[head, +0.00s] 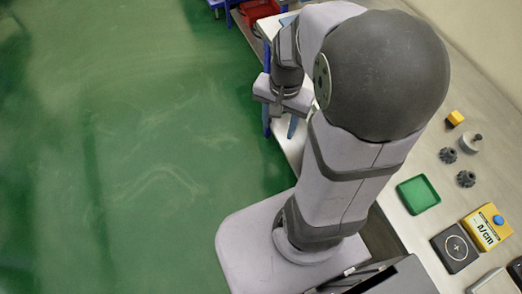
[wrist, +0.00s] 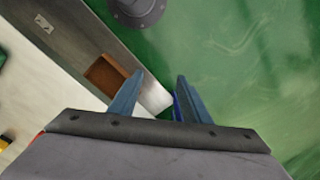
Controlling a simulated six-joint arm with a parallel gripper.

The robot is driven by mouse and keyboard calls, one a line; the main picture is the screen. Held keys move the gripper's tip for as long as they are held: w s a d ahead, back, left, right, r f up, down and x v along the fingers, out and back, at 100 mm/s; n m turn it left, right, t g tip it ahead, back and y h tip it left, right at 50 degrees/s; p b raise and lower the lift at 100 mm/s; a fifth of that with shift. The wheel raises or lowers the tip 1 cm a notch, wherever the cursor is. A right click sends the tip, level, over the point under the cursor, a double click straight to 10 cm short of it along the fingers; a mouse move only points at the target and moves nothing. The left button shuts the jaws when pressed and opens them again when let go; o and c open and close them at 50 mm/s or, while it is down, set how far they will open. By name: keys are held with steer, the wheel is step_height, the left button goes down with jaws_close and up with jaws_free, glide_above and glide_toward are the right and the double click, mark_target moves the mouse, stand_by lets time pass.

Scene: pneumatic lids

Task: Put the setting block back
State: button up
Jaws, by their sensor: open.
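My gripper (wrist: 160,98) is open, with two blue fingers apart and nothing between them in the wrist view. In the head view my gripper (head: 280,127) hangs past the left edge of the bench, partly covered by my arm. A small yellow block (head: 455,118) stands on the bench at the right, far from my gripper; it may be the setting block, but I cannot tell for sure. A green tray (head: 418,194) lies on the bench, and its inside looks empty.
A grey cylinder with a knob (head: 470,142) and two dark knobbed parts (head: 448,155) stand near the yellow block. A black plate with a ring mark (head: 455,248) and a yellow device with a blue button (head: 487,227) lie nearer. A red bin (head: 259,11) is at the back.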

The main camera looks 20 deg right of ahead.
steer(key=s+a+f+n, duration=0.2)
steer(key=s+a+n, duration=0.2)
steer(key=a+n, duration=0.3)
steer(key=n, duration=0.2)
steer(key=shift+s+n, duration=0.3)
stand_by(0.6)
